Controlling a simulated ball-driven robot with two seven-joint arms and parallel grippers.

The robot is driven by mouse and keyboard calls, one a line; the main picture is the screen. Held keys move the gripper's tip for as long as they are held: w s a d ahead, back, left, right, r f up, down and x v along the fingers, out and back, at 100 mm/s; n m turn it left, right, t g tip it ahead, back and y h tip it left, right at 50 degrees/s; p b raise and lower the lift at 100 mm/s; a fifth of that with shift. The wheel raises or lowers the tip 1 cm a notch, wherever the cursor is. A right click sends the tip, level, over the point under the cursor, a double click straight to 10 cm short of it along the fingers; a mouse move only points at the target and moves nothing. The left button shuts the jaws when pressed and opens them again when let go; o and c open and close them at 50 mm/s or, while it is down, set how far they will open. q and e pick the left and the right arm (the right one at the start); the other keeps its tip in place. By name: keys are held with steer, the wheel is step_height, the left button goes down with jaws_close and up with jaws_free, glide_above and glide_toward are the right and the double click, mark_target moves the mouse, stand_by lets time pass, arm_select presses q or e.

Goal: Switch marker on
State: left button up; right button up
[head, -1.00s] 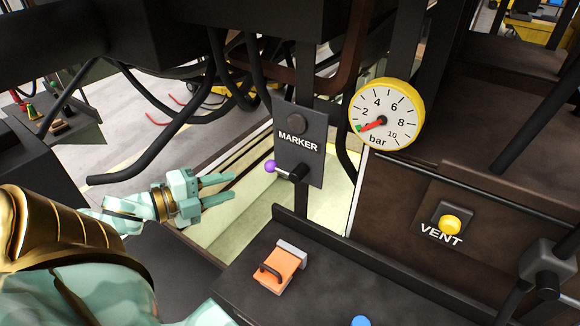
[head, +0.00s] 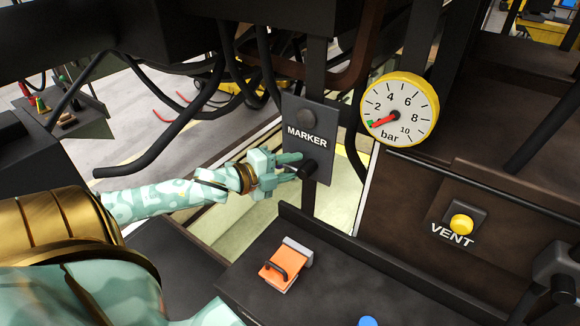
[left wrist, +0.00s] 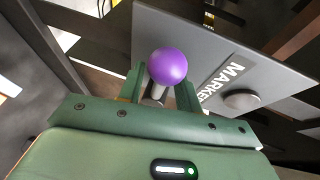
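The MARKER panel (head: 309,137) is a dark upright plate with a dark round lamp (head: 306,118) above its label. Its lever has a black pivot (head: 308,168) and a purple ball knob (left wrist: 168,67), which is hidden behind my fingers in the head view. My left gripper (head: 291,168) reaches in from the left at the lever's height. In the left wrist view its two fingers (left wrist: 161,88) stand apart on either side of the knob and lever. I cannot tell whether either finger touches the knob. My right gripper is not in view.
A yellow-rimmed gauge (head: 400,110) sits right of the panel, its red needle near the low end. A yellow VENT button (head: 461,224) is at lower right. An orange block with a handle (head: 284,266) lies on the dark ledge below. Black hoses (head: 190,120) hang above my left arm.

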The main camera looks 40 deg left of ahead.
arm_select(q)
jaws_close()
